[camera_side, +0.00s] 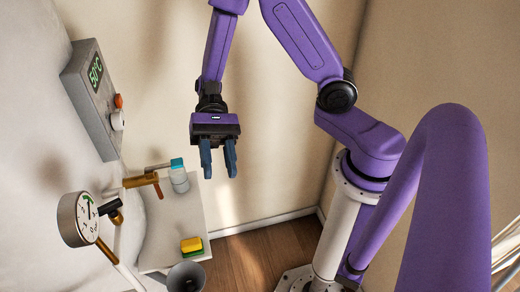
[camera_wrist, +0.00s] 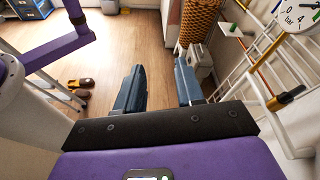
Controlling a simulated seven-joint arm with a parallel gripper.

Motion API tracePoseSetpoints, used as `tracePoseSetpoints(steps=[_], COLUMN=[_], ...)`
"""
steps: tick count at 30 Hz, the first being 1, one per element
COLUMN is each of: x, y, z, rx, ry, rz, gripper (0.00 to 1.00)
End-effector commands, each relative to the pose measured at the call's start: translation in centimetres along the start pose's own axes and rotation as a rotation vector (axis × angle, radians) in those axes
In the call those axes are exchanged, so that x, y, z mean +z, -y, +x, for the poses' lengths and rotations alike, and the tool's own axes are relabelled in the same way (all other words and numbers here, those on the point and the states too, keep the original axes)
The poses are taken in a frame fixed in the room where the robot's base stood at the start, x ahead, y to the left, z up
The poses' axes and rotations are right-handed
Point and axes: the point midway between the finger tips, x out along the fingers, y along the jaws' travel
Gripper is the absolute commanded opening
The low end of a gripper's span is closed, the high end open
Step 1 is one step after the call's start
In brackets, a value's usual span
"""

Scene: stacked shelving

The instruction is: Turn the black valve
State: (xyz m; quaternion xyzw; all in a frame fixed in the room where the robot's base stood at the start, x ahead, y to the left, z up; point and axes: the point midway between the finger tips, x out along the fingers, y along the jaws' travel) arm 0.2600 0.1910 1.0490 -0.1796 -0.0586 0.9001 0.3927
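The black valve (camera_side: 110,208) is a small black handle on a brass fitting, at the left in the side view. It sits just right of a round white pressure gauge (camera_side: 78,218) on a pipe by the wall. My gripper (camera_side: 219,174) hangs pointing down, above and to the right of the valve, well apart from it. Its two blue-grey fingers are spread with nothing between them, as the wrist view (camera_wrist: 158,66) also shows. In the wrist view part of the gauge (camera_wrist: 298,14) shows at the top right; I cannot clearly make out the valve there.
A brass tap (camera_side: 142,180) sits above the valve. A white bottle with a blue cap (camera_side: 179,180), a yellow-green sponge (camera_side: 191,245) and a dark cup (camera_side: 186,277) are near a white shelf (camera_side: 190,213). A grey control box (camera_side: 92,100) is on the wall. White racks (camera_wrist: 262,70) stand right in the wrist view.

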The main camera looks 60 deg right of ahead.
Motion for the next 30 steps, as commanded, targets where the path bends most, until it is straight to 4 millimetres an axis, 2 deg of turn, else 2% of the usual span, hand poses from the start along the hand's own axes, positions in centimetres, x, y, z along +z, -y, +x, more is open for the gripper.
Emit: tracePoseSetpoints(steps=[7,15,22,30], x=[1.4,2.1,2.2,2.3], y=[-3.5,-6.4,-7.6,-7.8], z=[0.6,0.0,-0.9,-1.2], rx=[0.261,0.511,0.646,0.688], ry=[-0.108,-0.241,-0.329,-0.360], rz=[-0.165,-0.352,-0.472,-0.512], gripper=[0.37,0.37,0.37,0.37])
